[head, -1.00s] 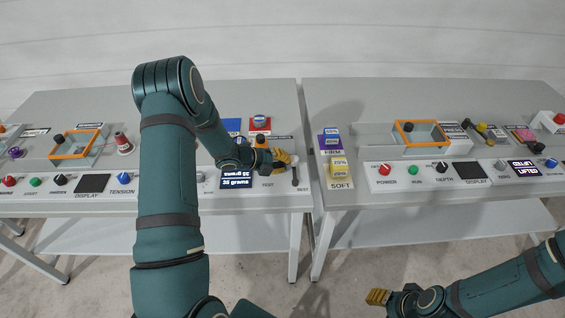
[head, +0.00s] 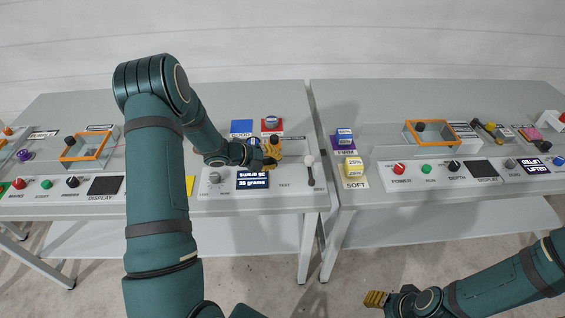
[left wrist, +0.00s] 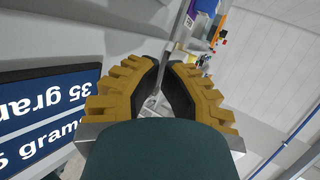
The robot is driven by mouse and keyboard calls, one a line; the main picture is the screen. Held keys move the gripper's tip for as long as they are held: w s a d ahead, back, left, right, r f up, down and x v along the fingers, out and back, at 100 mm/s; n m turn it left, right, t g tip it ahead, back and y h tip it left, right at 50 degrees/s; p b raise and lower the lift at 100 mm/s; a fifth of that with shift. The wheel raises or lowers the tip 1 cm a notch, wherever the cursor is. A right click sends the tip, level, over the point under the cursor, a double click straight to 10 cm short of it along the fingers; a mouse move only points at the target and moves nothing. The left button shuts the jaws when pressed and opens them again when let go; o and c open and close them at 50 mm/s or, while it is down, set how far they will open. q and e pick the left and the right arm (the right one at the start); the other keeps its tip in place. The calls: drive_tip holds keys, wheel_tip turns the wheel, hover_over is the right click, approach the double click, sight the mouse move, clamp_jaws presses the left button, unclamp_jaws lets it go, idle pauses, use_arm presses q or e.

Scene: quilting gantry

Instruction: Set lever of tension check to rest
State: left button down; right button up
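The tension check lever (head: 310,172) has a pale knob and a dark shaft. It stands at the right end of the tension check panel, above the REST label (head: 317,189), with the TEST label (head: 284,184) to its left. My left gripper (head: 273,153) is left of the lever, with a visible space between them. In the left wrist view the yellow, black-padded fingertips (left wrist: 166,65) are drawn nearly together, with nothing clearly held. My right gripper (head: 376,298) is low in front of the tables, away from the panel; its finger opening is too small to judge.
The tension display (head: 252,180) reads 35 grams; it also shows in the left wrist view (left wrist: 45,115). Blue (head: 241,127) and red (head: 271,125) pads lie behind. Purple FIRM and yellow SOFT pads with blocks (head: 353,166) are on the right table, across a narrow gap.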

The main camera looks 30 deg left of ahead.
use_arm(q)
drive_tip(key=a+r, duration=0.1)
drive_tip(key=s+a+r, duration=0.2)
drive_tip(key=a, duration=0.1)
drive_tip(key=shift+s+p, duration=0.25)
drive_tip(key=shift+p, duration=0.05)
idle(0.4)
